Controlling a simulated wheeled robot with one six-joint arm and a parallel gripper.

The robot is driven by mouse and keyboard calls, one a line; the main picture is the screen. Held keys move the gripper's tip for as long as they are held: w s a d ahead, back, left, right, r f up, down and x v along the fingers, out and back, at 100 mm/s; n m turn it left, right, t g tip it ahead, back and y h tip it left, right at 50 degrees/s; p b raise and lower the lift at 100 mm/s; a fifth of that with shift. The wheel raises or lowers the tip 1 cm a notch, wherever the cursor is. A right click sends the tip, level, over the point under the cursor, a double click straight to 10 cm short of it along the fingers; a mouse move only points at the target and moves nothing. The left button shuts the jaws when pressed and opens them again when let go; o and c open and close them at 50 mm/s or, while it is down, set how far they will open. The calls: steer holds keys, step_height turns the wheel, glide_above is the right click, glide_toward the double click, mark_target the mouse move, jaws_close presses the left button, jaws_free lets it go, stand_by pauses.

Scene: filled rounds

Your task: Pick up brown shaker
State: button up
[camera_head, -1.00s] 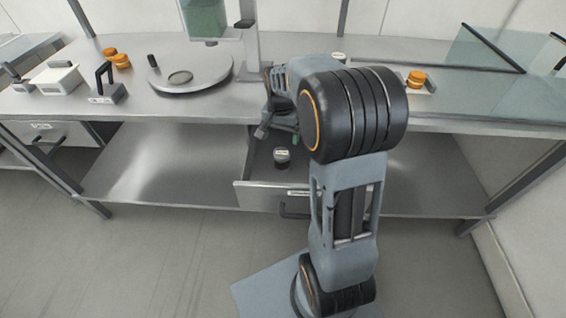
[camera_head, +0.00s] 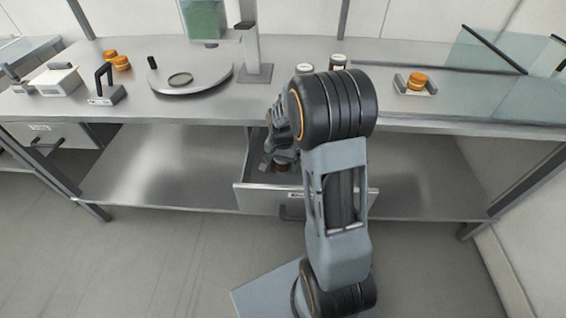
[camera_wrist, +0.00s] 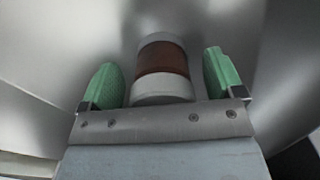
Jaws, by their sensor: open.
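The brown shaker (camera_wrist: 162,62) shows in the wrist view as a short cylinder with a brown middle and pale ends. It sits in the open metal drawer (camera_head: 268,199) under the counter. In the head view only a little of the shaker (camera_head: 281,167) shows below my gripper (camera_head: 274,163). In the wrist view my gripper (camera_wrist: 165,82) is open. Its two green finger pads stand on either side of the shaker, with a gap on each side.
The drawer's walls surround my gripper. On the counter (camera_head: 220,112) above are a round tray (camera_head: 205,76), two small jars (camera_head: 338,60) at the back and a bun-like item in a holder (camera_head: 416,82). Glass panels stand at the right.

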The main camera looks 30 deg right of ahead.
steer(key=shift+f, duration=0.15)
steer(key=shift+c, duration=0.4)
steer(key=c, duration=1)
